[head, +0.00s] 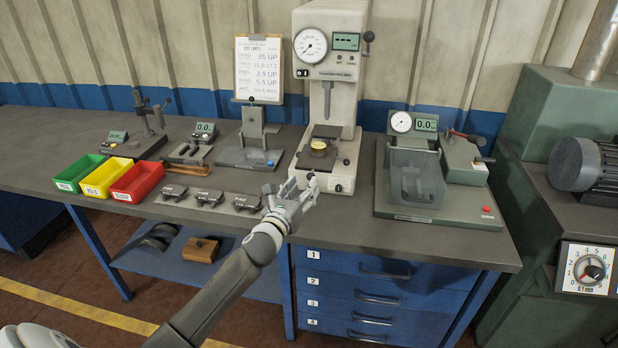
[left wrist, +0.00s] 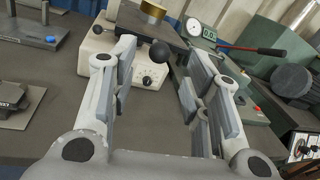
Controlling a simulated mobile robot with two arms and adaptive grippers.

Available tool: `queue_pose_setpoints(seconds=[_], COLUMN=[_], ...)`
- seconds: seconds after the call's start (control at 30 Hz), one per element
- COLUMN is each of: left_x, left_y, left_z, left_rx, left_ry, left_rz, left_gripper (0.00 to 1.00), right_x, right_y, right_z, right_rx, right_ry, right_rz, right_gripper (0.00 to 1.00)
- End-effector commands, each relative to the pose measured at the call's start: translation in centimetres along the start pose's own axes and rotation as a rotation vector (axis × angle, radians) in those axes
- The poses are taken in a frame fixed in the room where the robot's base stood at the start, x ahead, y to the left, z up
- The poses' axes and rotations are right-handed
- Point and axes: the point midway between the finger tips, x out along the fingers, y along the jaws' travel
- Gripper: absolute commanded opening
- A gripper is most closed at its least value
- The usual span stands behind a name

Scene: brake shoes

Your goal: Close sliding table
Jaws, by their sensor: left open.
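The sliding table is a dark plate (left wrist: 130,18) at the base of the grey bench tester (head: 328,65). A brass disc (head: 319,147) sits on it, and it also shows in the left wrist view (left wrist: 153,10). A black ball knob (left wrist: 160,53) shows at the plate's near side, between my finger ends in that picture. My left gripper (head: 304,187) is open and empty at the front left of the tester, close to its base. Whether the fingers touch the knob I cannot tell. In the head view the gripper hides part of the base. My right gripper is out of view.
Green, yellow and red bins (head: 135,182) and several small dark parts on plates (head: 208,198) lie to the left. A guarded gauge fixture (head: 415,177) with a red-handled lever (left wrist: 250,49) stands to the right. The bench front (head: 335,232) is clear.

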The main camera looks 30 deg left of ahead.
Motion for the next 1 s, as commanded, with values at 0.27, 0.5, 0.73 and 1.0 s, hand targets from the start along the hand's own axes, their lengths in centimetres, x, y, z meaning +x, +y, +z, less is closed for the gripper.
queue_pose_setpoints(seconds=[0.27,0.5,0.73,1.0], left_x=[3.6,4.9,5.1,5.0], left_y=[0.0,0.0,0.0,0.0], left_z=[0.0,-0.1,-0.1,-0.1], left_rx=[-0.002,-0.001,-0.001,-0.001], left_ry=[0.001,0.002,0.001,0.001], left_rz=[0.001,0.001,0.000,0.000], left_gripper=[0.44,0.44,0.44,0.22], right_x=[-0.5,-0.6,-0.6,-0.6], right_y=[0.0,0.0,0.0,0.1], right_z=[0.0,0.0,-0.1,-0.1], right_rx=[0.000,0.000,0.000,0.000], right_ry=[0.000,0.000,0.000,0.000], right_rz=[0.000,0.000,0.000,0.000], right_gripper=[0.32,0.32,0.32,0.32])
